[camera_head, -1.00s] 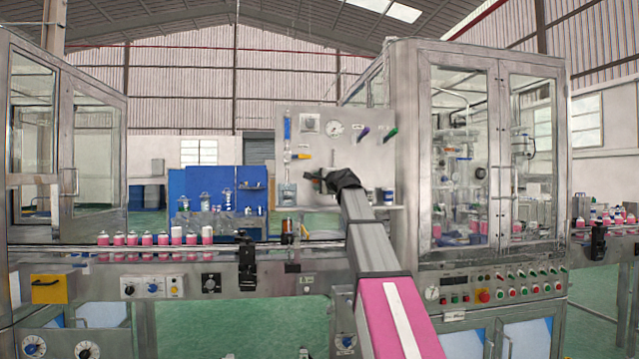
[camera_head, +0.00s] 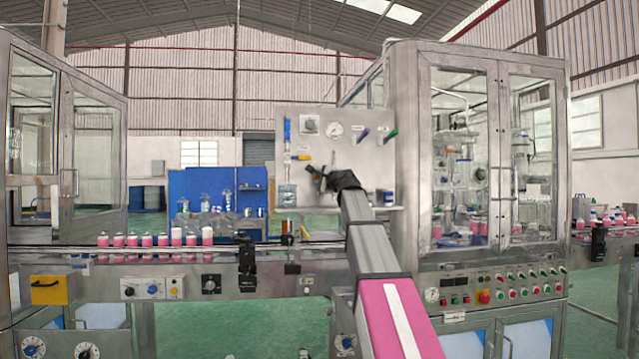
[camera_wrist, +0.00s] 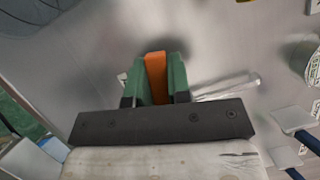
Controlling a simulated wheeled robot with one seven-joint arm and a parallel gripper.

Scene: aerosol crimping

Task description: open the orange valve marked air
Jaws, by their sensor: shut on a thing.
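The orange valve handle (camera_wrist: 155,76) shows in the wrist view as a flat bar between the two green fingers of my gripper (camera_wrist: 155,82). The fingers are shut on it, one on each side, and it sticks out a little past their tips. In the head view my gripper (camera_head: 318,175) is at the upright grey panel (camera_head: 345,150), low and left of its middle. There the handle is too small and too covered to make out. The valve's body and its air marking are not readable in either view.
A conveyor with pink cans (camera_head: 150,240) runs below left. A glazed machine cabinet (camera_head: 490,150) stands right.

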